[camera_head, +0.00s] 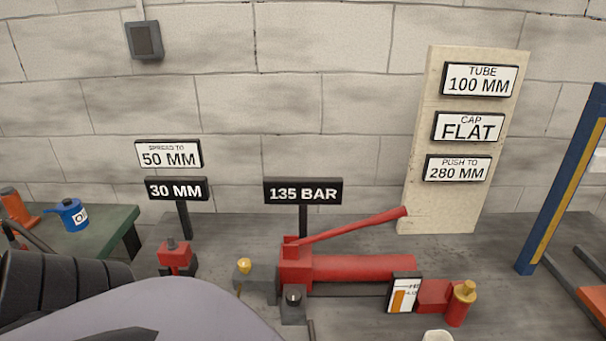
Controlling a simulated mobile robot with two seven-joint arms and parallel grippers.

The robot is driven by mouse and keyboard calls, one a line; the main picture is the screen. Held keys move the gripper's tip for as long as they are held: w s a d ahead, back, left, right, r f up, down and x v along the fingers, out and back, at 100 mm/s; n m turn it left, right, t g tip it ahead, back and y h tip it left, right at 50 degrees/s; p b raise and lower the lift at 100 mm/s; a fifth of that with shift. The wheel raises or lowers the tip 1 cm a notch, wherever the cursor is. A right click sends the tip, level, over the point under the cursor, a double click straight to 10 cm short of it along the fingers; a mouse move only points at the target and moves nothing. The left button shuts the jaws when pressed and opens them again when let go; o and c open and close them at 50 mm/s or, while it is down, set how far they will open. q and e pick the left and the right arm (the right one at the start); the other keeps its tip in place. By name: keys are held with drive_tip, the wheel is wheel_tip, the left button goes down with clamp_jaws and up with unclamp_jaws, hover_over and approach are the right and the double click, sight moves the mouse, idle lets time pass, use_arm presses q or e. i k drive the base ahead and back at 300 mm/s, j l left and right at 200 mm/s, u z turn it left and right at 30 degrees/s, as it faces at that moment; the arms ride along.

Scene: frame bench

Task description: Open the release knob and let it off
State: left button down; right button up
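A red hydraulic hand pump (360,268) lies on the grey bench, with its long red lever (352,225) slanting up to the right. A dark round knob (293,296) sits on a small dark block at the pump's front left. A yellow knob (244,265) tops a grey block left of the pump. I cannot tell for sure which is the release knob. A black sign above the pump (303,191) reads 135 BAR. A grey and black part of my arm fills the bottom left. Neither gripper's fingers show.
A red device on the bench (177,258) stands at left under signs for 30 MM and 50 MM. A small gauge card (403,293) and a red cylinder with a brass top (461,303) stand at right. A blue frame (565,185) rises at far right.

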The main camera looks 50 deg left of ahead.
sight(294, 297)
drive_tip(key=u, duration=1.3)
